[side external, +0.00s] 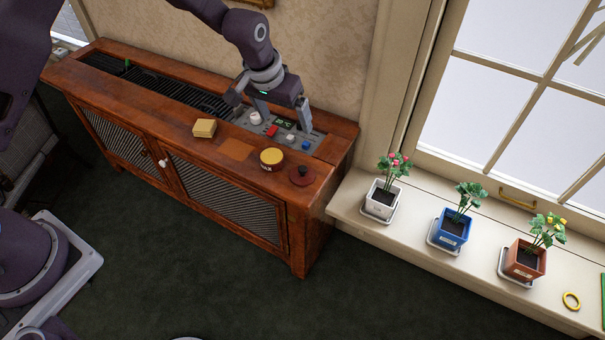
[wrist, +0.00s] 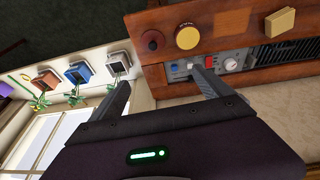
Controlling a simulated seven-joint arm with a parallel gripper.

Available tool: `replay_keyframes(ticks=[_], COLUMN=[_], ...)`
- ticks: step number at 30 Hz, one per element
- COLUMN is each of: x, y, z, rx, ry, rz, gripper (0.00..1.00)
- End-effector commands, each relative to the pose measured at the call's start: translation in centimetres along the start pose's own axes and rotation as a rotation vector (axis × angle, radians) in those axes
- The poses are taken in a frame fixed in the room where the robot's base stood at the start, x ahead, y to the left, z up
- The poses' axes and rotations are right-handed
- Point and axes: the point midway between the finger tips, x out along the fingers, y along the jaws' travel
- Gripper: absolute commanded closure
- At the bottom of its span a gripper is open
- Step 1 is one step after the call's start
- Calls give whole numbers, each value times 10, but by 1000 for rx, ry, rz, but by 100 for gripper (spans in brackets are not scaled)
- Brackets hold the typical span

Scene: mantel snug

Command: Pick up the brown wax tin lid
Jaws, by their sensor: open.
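The brown wax tin lid (side external: 302,175) is a round dark red-brown disc with a small knob. It lies on the wooden cabinet top near its right front corner, and also shows in the wrist view (wrist: 152,41). The round yellow tin (side external: 271,158), labelled WAX, stands just left of it; in the wrist view the tin (wrist: 188,38) is right of the lid. My gripper (side external: 284,115) is open and empty over the control panel, behind the lid and tin. In the wrist view its two fingers (wrist: 160,79) are spread apart, with the lid beyond them.
The control panel (side external: 283,139) has a white knob, red and blue controls and a small display. A yellowish block (side external: 204,128) sits left on the cabinet (side external: 335,140). Potted plants in white (side external: 381,201), blue (side external: 453,231) and terracotta (side external: 524,262) pots line the sill.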

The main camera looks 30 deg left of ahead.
Motion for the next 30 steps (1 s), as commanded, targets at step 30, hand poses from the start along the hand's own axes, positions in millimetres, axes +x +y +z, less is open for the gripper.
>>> replay_keyframes(ticks=[30], x=[208], y=[15], z=[29], rx=[26], ry=[-38], rz=[-37], gripper=[18])
